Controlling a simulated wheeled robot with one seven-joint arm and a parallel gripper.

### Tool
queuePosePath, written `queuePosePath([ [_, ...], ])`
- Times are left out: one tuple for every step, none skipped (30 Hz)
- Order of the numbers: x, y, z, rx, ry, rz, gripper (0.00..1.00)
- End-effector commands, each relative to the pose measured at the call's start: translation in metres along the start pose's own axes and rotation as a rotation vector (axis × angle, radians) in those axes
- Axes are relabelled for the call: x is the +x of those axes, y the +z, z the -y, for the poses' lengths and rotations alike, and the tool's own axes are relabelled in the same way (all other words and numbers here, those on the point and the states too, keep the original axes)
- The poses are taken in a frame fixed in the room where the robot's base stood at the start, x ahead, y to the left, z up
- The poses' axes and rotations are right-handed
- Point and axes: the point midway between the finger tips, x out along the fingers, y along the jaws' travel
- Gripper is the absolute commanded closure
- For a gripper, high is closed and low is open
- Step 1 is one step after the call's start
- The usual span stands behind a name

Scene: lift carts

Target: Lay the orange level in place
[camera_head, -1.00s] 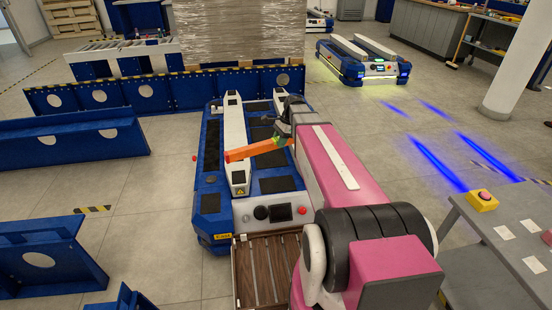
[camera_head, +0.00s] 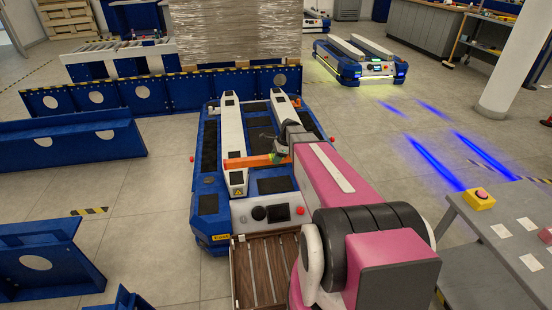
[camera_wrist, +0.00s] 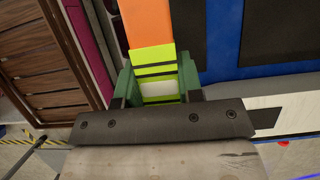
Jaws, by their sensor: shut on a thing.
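The orange level (camera_head: 247,162) is held over the near part of the blue lift cart (camera_head: 211,232). It runs nearly crosswise in the head view, over the cart's left white beam (camera_head: 232,130). I cannot tell whether it touches the beam. My gripper (camera_head: 280,153) is shut on the level near its right end, partly hidden by my arm. In the wrist view my gripper's green fingers (camera_wrist: 159,85) close around the level's yellow-green banded part (camera_wrist: 152,58). The right white beam (camera_head: 288,112) is partly covered by my arm.
A slatted brown wooden surface (camera_head: 255,270) lies at the cart's near end. Blue frame parts (camera_head: 70,142) stand to the left, with a blue rail (camera_head: 170,92) behind the cart. A grey table (camera_head: 500,215) with a yellow button box (camera_head: 479,200) is at the right.

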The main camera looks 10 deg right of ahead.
Motion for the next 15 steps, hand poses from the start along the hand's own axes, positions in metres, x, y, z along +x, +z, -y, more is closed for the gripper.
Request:
queuePosePath([
  [0.002, -0.001, 0.0, 0.0, 0.0, 0.0, 0.97],
  [0.003, -0.001, 0.0, 0.0, 0.001, 0.0, 0.97],
  [0.005, -0.002, 0.0, 0.0, 0.001, 0.0, 0.97],
  [0.007, -0.003, 0.0, 0.0, 0.001, 0.0, 0.97],
  [0.009, -0.004, 0.001, 0.0, 0.001, 0.0, 0.97],
  [0.011, -0.005, 0.001, 0.0, 0.001, 0.0, 0.97],
  [0.014, -0.006, 0.001, 0.0, 0.0, 0.0, 0.97],
  [0.016, -0.007, 0.001, 0.0, 0.0, 0.0, 0.97],
  [0.02, -0.008, 0.001, 0.0, 0.0, 0.0, 0.97],
  [0.022, -0.009, 0.001, 0.0, 0.0, 0.0, 0.97],
  [0.025, -0.011, 0.001, 0.0, 0.001, 0.0, 0.97],
  [0.029, -0.012, 0.001, 0.0, 0.001, 0.001, 0.97],
  [0.032, -0.013, 0.001, 0.0, 0.001, 0.001, 0.97],
  [0.035, -0.015, 0.001, 0.0, 0.001, 0.001, 0.97],
  [0.038, -0.016, 0.001, -0.001, 0.001, 0.001, 0.97],
])
